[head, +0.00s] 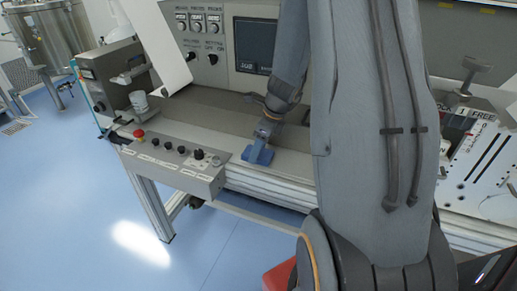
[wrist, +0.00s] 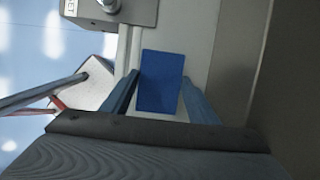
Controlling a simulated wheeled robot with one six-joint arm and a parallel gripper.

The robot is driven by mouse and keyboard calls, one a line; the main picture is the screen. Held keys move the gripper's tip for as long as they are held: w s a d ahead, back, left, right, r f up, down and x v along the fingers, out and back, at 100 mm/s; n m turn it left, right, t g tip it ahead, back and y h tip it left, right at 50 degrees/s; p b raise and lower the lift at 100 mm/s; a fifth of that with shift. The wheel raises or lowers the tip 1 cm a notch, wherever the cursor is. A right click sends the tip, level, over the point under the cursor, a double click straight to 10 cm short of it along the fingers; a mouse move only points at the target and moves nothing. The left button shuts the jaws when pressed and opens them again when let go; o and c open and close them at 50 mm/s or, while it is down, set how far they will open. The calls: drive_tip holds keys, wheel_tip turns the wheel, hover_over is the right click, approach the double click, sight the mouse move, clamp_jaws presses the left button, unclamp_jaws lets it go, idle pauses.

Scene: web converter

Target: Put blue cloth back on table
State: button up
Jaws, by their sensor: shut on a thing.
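The blue cloth (wrist: 160,80) is a flat blue rectangle between the two fingers of my gripper (wrist: 160,100) in the wrist view. My gripper is shut on it. In the head view the blue cloth (head: 258,155) shows at the tip of my gripper (head: 264,138), at the front edge of the machine's table (head: 222,141). Whether the cloth touches the table surface cannot be told. My arm hides part of the table to the right.
A control box (head: 185,165) with a red emergency button and several black knobs sits left of the cloth. A panel with a dark screen (head: 254,45) stands behind. A plate with slots (head: 480,160) is at the right. Blue floor lies open at the left.

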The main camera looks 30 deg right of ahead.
sight(268, 155)
drive_tip(key=o, duration=1)
drive_tip(key=b+v, duration=0.2)
drive_tip(key=v, duration=1)
drive_tip(key=s+a+f+n, duration=0.1)
drive_tip(key=s+a+n, duration=0.3)
drive_tip(key=n, duration=0.5)
drive_tip(key=s+a+f+n+h, duration=0.1)
drive_tip(key=s+a+n, duration=0.3)
drive_tip(key=a+n, duration=0.3)
drive_tip(key=s+a+f+n+g+h, duration=0.1)
drive_tip(key=s+a+n, duration=0.3)
drive_tip(key=n, duration=0.8)
drive_tip(key=shift+a+f+p, duration=0.15)
drive_tip(key=shift+a, duration=0.5)
drive_tip(key=shift+a+f+p, duration=0.15)
drive_tip(key=shift+a, duration=0.5)
drive_tip(key=shift+f, duration=0.1)
drive_tip(key=shift+f+b, duration=0.55)
drive_tip(key=shift+b, duration=0.05)
